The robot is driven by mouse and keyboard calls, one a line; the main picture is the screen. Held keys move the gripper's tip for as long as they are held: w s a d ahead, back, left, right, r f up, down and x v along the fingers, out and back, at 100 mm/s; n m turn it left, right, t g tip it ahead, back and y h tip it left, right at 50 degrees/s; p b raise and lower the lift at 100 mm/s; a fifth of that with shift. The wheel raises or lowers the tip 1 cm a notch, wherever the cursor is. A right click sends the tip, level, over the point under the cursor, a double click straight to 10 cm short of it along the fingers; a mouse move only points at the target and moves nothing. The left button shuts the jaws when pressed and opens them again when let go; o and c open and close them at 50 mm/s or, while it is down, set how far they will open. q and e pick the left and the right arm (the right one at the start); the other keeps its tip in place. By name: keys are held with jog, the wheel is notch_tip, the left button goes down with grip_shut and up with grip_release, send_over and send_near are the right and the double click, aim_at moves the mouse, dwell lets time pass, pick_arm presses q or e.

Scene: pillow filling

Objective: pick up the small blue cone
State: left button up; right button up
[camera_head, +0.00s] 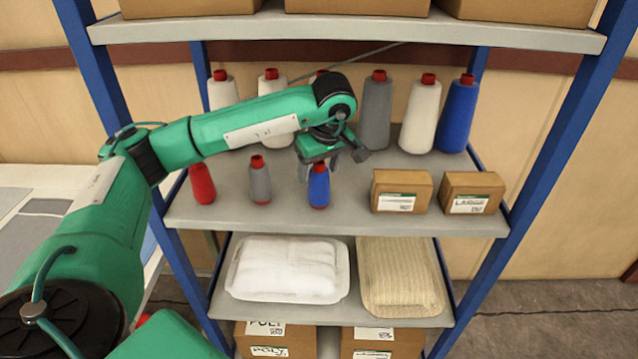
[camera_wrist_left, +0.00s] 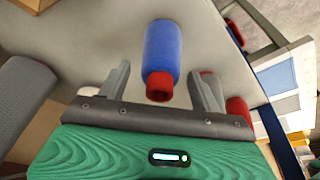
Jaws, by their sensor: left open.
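The small blue cone (camera_head: 319,188) with a red tip stands upright on the middle shelf, at the right end of a front row of small cones. My left gripper (camera_head: 331,165) is just above and behind it, open and empty. In the left wrist view the blue cone (camera_wrist_left: 161,48) shows ahead, with its red tip lying in the picture between the two spread fingers (camera_wrist_left: 166,78). I cannot tell whether the fingers touch it. My right gripper is in neither view.
A small grey cone (camera_head: 260,181) and a small red cone (camera_head: 202,184) stand to the left. Two cardboard boxes (camera_head: 401,190) (camera_head: 472,193) stand to the right. Large cones, including a blue one (camera_head: 457,115), line the back. Blue posts frame the shelf (camera_head: 340,219).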

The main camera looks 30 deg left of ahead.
pick_arm(q)
jog(key=shift+c, duration=0.5)
grip_shut()
jog(key=shift+r, duration=0.2)
